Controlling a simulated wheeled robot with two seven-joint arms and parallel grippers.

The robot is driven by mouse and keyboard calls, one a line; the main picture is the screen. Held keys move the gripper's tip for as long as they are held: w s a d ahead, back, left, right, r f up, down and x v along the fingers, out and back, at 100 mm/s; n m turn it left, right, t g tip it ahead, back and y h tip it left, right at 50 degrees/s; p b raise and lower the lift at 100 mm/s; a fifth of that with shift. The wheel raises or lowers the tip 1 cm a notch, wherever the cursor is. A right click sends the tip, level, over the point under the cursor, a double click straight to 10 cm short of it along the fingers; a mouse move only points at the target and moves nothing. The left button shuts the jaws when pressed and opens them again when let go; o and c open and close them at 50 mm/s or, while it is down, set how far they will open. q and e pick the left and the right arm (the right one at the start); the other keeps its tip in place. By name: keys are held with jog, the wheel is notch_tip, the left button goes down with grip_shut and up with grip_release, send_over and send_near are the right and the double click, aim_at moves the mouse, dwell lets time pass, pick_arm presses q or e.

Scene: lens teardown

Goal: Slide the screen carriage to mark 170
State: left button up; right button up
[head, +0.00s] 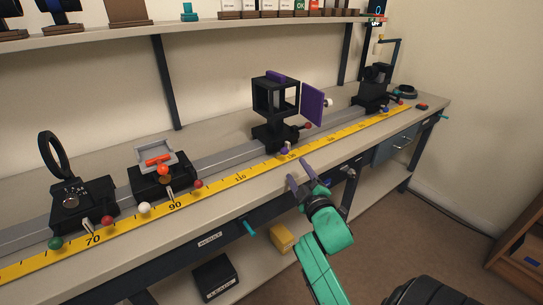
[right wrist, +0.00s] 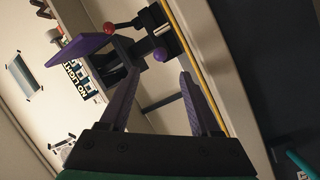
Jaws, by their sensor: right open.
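A black carriage (head: 275,136) with an open cube frame (head: 275,98) and an upright purple panel (head: 313,104) sits mid-rail; I take it for the screen carriage. It has a purple knob (head: 285,151) and a red knob (head: 308,125) low at its front. My right gripper (head: 299,173) is open and empty, in front of this carriage and apart from it. In the right wrist view the purple knob (right wrist: 160,54) shows just beyond the fingertips (right wrist: 161,74). The yellow scale (head: 207,194) runs along the rail; its farther numbers are too small to read. My left gripper is not in view.
Two carriages stand left on the rail, one with a black ring (head: 54,158), one with an orange part (head: 158,160). Another black carriage (head: 374,98) stands near the right end. A shelf (head: 215,26) hangs behind. The rail between the middle and far carriages looks clear.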

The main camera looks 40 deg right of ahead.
aim_at(286, 153)
jog(key=x, duration=1.2)
jog(key=shift+f, duration=0.15)
jog(key=shift+s+b, duration=0.1)
jog(key=shift+b, duration=0.2)
grip_shut()
jog(key=shift+a, duration=0.2)
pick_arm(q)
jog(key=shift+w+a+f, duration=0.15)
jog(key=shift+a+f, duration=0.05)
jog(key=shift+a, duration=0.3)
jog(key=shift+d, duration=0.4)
pick_arm(e)
jog(key=shift+r, duration=0.3)
